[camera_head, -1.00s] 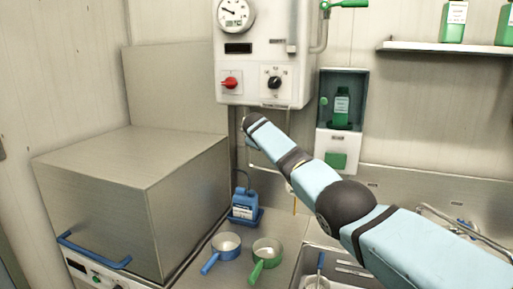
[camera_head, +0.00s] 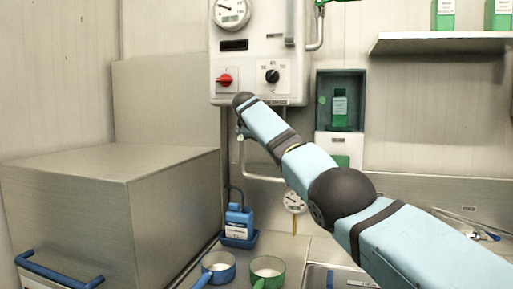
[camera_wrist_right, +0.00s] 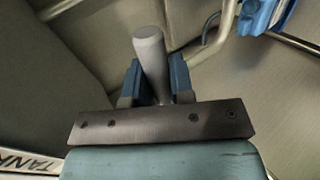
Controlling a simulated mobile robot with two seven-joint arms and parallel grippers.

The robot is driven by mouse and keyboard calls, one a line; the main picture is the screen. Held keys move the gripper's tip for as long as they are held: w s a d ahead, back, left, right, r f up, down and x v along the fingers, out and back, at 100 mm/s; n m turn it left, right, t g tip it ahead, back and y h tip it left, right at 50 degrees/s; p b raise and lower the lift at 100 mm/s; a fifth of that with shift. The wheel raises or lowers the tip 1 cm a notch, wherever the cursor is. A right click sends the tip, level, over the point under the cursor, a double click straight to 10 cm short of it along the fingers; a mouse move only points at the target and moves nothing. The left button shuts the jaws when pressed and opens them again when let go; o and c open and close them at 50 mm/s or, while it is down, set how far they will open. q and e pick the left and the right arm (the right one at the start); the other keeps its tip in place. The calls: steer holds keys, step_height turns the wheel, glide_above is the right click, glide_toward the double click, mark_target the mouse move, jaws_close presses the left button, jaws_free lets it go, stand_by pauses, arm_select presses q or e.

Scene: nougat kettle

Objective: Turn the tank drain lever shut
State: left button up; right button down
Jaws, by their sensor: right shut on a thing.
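In the right wrist view, a grey rounded lever handle (camera_wrist_right: 151,62) stands between the two blue fingers of my right gripper (camera_wrist_right: 154,82), which is shut on it. A label reading TANK (camera_wrist_right: 28,162) shows at the lower left of that view. In the head view, my light-blue right arm reaches from the lower right to the underside of the white tank box (camera_head: 258,88). There the arm hides both the gripper and the lever. My left gripper is in neither view.
The box carries a dial gauge (camera_head: 231,12), a red knob (camera_head: 224,80) and a black knob (camera_head: 272,76). Pipes and a blue jug (camera_head: 238,222) are below it. A large steel box (camera_head: 110,215) stands left. Blue (camera_head: 218,266) and green (camera_head: 267,271) pots sit in front.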

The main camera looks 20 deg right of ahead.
arm_select(q)
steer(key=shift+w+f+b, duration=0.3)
steer(key=shift+b, duration=0.2)
arm_select(e)
steer(key=shift+r, duration=0.25)
steer(key=c, duration=1)
jaws_free()
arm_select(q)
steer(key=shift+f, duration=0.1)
arm_select(e)
steer(key=shift+s+a+b, duration=0.25)
steer(key=shift+b, duration=0.65)
arm_select(q)
steer(key=b, duration=0.3)
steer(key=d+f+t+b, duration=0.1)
steer(key=b, duration=0.2)
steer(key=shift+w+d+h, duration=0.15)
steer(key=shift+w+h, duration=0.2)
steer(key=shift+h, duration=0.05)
arm_select(e)
steer(key=v, duration=1.3)
